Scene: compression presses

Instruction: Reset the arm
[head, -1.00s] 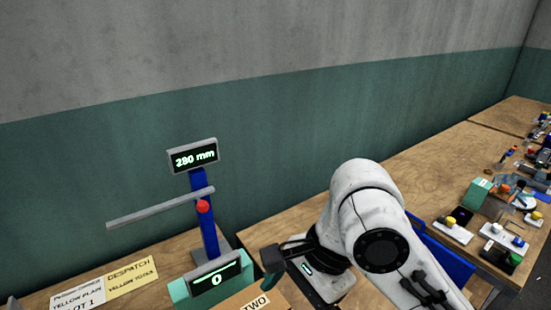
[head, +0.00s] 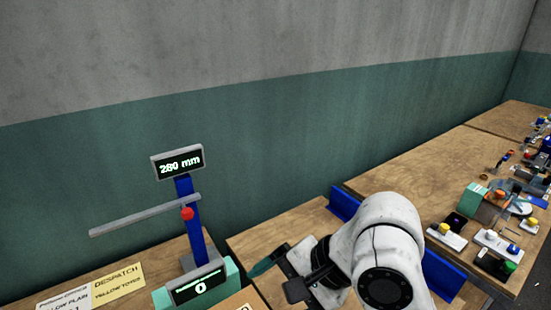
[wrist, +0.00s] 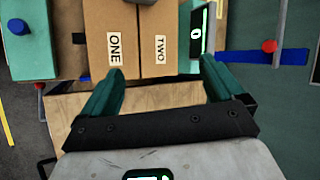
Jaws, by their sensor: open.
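My white arm reaches in from the lower right in the head view. My gripper (head: 278,275) is left of the arm's elbow, with teal fingers, near the front of the wooden table. In the wrist view my gripper (wrist: 160,85) has its two teal fingers spread wide with nothing between them. Beyond the fingertips, apart from them, lie cardboard boxes labelled ONE (wrist: 108,25) and TWO (wrist: 160,18).
A blue stand with a "280 mm" display (head: 179,162) and a teal base reading 0 (head: 198,288) stands at the left. A yellow DESPATCH card (head: 119,284) lies beside it. Blue panels (head: 345,203) stand behind my arm. The right table (head: 415,175) carries several small devices.

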